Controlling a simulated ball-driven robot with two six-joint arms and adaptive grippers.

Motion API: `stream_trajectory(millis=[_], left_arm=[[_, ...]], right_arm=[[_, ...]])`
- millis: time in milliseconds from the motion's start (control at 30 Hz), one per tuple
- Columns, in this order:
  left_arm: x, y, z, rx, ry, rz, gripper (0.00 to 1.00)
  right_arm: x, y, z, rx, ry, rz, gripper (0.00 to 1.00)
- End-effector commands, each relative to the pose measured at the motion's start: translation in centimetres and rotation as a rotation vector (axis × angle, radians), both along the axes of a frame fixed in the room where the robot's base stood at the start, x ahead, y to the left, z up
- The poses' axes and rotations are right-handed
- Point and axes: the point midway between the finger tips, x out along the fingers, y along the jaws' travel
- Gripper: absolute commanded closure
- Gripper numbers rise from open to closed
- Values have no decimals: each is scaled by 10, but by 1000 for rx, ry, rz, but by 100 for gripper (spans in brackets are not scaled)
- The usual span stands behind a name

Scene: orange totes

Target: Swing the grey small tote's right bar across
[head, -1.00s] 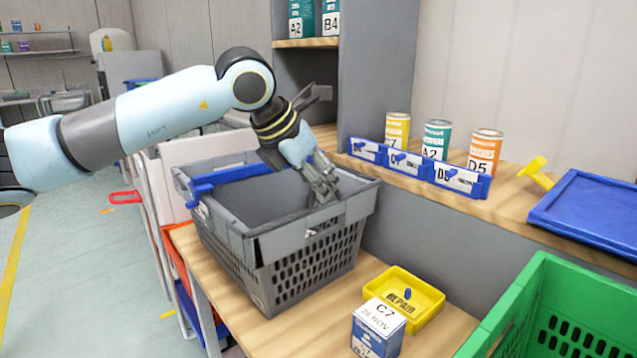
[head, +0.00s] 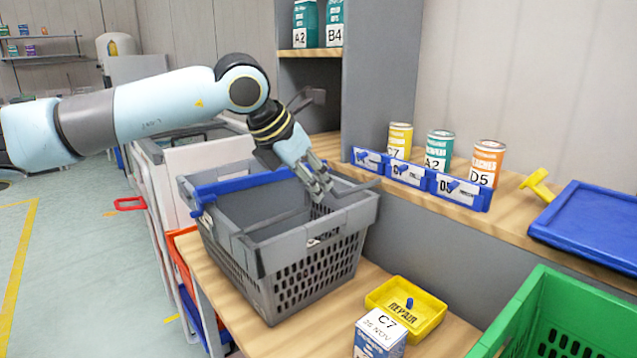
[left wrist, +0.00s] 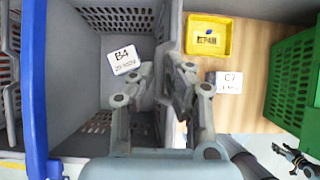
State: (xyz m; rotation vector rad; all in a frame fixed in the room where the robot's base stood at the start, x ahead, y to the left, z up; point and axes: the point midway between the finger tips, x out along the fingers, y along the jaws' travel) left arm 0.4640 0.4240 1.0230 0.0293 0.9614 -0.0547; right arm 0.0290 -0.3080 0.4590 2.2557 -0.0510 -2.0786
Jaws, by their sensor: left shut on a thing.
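The grey small tote (head: 318,262) stands on the wooden bench. Its blue bar (head: 240,181) lies along the far-left side and shows at the left of the left wrist view (left wrist: 36,90). The grey right bar (head: 270,222) slants over the tote's opening, inward of the near-right rim. My left gripper (head: 321,193) is shut on this bar near its middle, and its fingers hide that part. In the left wrist view, my left gripper (left wrist: 163,78) reaches over the tote's side. My right gripper (left wrist: 298,160) shows small at the lower right there; its jaws are unclear.
A card marked B4 (left wrist: 124,60) lies inside the tote. A yellow REPAIR tray (head: 420,312) and a C7 box (head: 380,335) stand close to the tote's right. A green crate (head: 560,315) is at lower right. Cans and blue label holders (head: 420,182) line the shelf behind.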

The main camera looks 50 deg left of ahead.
Motion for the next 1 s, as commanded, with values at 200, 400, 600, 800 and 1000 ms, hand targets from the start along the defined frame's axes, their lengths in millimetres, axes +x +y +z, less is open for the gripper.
stream_trajectory(millis=[200,400,600,800,1000], left_arm=[[0,4,1,2,1,0,94],[0,9,2,4,4,2,94],[1,24,5,4,4,3,94],[1,24,3,2,2,1,94],[1,30,2,3,6,2,93]], right_arm=[[0,2,2,2,0,-1,42],[1,3,5,4,-1,-2,42],[2,3,14,4,-3,-1,42],[2,3,13,4,-3,-1,42],[2,3,15,4,-4,-1,42]])
